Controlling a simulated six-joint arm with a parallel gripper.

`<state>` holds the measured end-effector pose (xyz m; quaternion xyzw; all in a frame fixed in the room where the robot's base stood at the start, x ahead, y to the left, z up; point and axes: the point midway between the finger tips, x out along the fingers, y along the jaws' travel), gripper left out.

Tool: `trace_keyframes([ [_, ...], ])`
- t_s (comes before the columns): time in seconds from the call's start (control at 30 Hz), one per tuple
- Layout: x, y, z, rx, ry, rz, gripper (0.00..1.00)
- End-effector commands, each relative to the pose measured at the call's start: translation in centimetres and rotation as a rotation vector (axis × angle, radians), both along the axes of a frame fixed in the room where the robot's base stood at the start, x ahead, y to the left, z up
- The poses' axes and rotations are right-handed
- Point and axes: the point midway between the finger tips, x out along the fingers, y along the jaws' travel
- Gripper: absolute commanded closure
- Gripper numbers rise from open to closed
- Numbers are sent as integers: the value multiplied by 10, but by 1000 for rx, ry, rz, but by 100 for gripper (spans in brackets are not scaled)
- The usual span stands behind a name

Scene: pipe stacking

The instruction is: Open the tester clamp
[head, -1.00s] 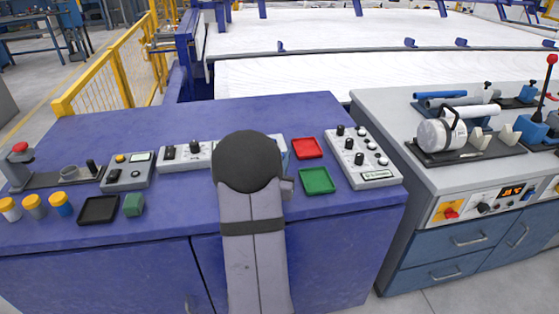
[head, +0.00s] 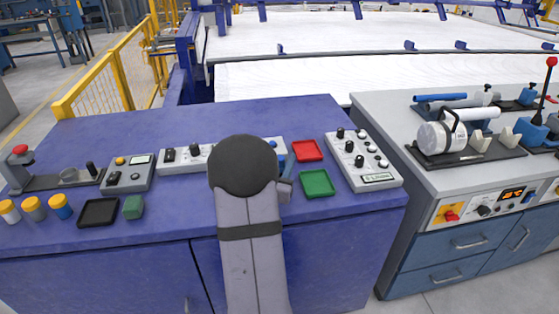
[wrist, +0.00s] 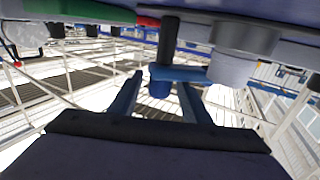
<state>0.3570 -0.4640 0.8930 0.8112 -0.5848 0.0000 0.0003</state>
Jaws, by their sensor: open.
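In the wrist view, which is upside down, a fixture that looks like the tester clamp has a dark post (wrist: 168,42), a blue bar (wrist: 190,74) and a blue knob (wrist: 159,89). The bar reaches from the post across to a grey cylinder (wrist: 232,66). My gripper (wrist: 162,80) is open, with one blue-grey finger on each side of the knob in the picture. I cannot tell whether they touch it.
A red tray (head: 308,150), a green tray (head: 317,183) and a white control box (head: 362,160) lie to the right. Other boxes (head: 127,172) stand to the left. The right bench holds a pipe rig (head: 465,150) and a red-topped lever (head: 551,75).

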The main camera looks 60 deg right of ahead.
Motion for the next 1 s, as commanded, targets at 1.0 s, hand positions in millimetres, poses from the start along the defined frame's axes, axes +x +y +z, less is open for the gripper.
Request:
trace_keyframes([
  [1.0, -23, 69, 0, -1, 0, 0, 57],
])
